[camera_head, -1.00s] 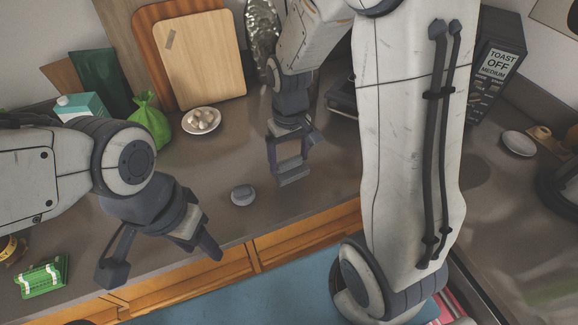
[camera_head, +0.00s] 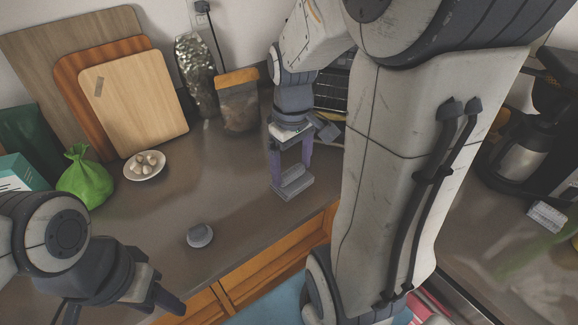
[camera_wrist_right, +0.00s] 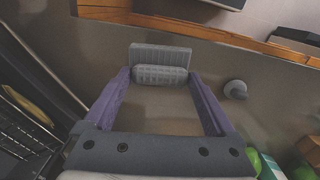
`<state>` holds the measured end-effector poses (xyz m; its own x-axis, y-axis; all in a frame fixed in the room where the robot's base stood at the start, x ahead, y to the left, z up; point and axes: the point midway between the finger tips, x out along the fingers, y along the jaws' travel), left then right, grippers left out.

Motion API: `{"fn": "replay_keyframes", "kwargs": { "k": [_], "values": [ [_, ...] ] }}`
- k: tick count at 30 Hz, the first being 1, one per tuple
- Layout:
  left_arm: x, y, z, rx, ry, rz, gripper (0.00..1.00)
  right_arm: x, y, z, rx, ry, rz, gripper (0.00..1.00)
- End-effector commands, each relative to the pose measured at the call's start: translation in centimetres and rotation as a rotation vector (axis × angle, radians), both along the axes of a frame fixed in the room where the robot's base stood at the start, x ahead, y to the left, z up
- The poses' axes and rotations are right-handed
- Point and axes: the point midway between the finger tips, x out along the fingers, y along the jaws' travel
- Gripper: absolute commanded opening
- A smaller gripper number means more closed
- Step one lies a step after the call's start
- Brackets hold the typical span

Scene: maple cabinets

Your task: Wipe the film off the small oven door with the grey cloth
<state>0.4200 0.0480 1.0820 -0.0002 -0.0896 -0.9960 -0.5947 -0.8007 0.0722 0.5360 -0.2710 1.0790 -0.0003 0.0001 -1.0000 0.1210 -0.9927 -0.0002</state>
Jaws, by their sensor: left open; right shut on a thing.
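My right gripper (camera_head: 292,182) is shut on the grey cloth (camera_head: 294,184), a ribbed grey pad between its fingertips, held above the counter. The cloth also shows in the right wrist view (camera_wrist_right: 161,64), at the fingertips. The small oven (camera_head: 331,90) stands behind my right arm in the head view; only a dark strip with wire bars shows. In the right wrist view its dark frame and rack (camera_wrist_right: 22,135) are at the lower left. Any film on its door cannot be made out. My left gripper (camera_head: 118,308) is open and empty at the lower left, partly cut off.
A small round grey object (camera_head: 200,235) sits on the counter (camera_head: 240,215) between my grippers. A plate of garlic (camera_head: 144,166), a green bag (camera_head: 85,182), cutting boards (camera_head: 130,105) and a jar (camera_head: 238,103) stand behind. A coffee maker (camera_head: 520,150) is at right.

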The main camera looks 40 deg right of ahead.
Motion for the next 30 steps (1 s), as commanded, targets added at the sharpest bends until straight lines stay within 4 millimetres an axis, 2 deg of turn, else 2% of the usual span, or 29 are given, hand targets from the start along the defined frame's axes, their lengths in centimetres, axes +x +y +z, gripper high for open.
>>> {"fn": "replay_keyframes", "kwargs": {
  "k": [1, 2, 3, 10, 14, 17, 21, 25, 30],
  "values": [
    [0.0, 0.0, 0.0, 0.000, 0.000, 0.000, 0.50, 0.0, 0.0, 0.0, 0.000, 0.000, 0.000, 0.63],
    [0.0, 0.0, 0.0, 0.000, 0.000, 0.000, 0.50, 0.0, 0.0, 0.0, 0.000, 0.000, 0.000, 0.52],
    [0.0, 0.0, 0.0, 0.000, 0.000, 0.000, 0.50, 0.0, 0.0, 0.0, 0.000, 0.000, 0.000, 0.46],
    [0.0, 0.0, 0.2, 0.000, 0.000, 0.000, 0.50, 0.2, -0.1, 0.2, 0.000, 0.000, -0.004, 0.46],
    [0.0, 0.0, 1.4, 0.000, 0.000, 0.000, 0.50, 1.7, -0.9, 1.5, 0.002, 0.004, -0.041, 0.46],
    [0.0, 0.0, 3.3, 0.000, 0.000, 0.000, 0.50, 4.2, -2.5, 3.4, 0.007, 0.013, -0.111, 0.46],
    [0.0, 0.0, 6.5, 0.000, 0.000, -0.001, 0.50, 8.6, -5.8, 6.1, 0.016, 0.031, -0.247, 0.46],
    [0.0, 0.0, 9.4, 0.000, 0.000, -0.002, 0.50, 12.5, -9.3, 7.7, 0.025, 0.049, -0.383, 0.46],
    [0.0, 0.0, 13.0, 0.000, 0.000, -0.003, 0.50, 16.4, -13.9, 8.8, 0.035, 0.073, -0.558, 0.46]
  ]
}}
